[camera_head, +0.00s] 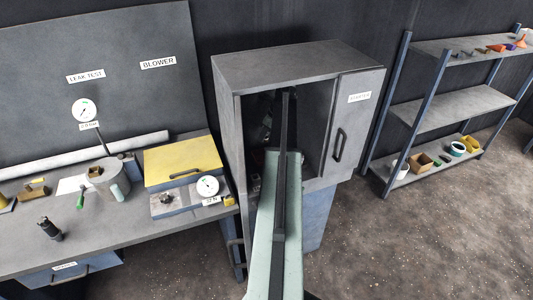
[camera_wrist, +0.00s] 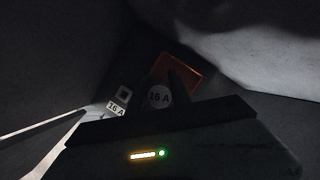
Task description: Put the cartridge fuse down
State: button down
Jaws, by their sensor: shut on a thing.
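My arm reaches into the open grey cabinet (camera_head: 290,62), and its end is hidden in the dark interior in the head view. An orange piece (camera_wrist: 181,70) shows right behind the fuse. Whether the fuse touches anything beneath cannot be told.
Cabinet walls close in around my gripper, and the interior is dark. The cabinet's door panel (camera_head: 352,125) with a handle stands at the right of the opening. A cluttered workbench (camera_head: 105,235) is on the left; a shelf rack (camera_head: 450,100) stands on the right.

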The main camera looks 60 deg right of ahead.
jog(key=f+b, duration=0.3)
jog(key=w+d+f+b, duration=0.1)
jog(key=f+b, duration=0.3)
jog(key=d+f+b, duration=0.1)
jog(key=f+b, duration=0.2)
jog(key=b, duration=0.1)
jog(key=shift+w+f, duration=0.3)
jog(key=c, duration=1.2)
grip_release()
jog(key=shift+r, duration=0.1)
jog(key=shift+r+p, duration=0.3)
jog(key=shift+p, duration=0.05)
jog(key=p+v, duration=1.1)
jog(key=v, duration=0.1)
jog(key=shift+r+p, duration=0.3)
jog(key=shift+p, duration=0.05)
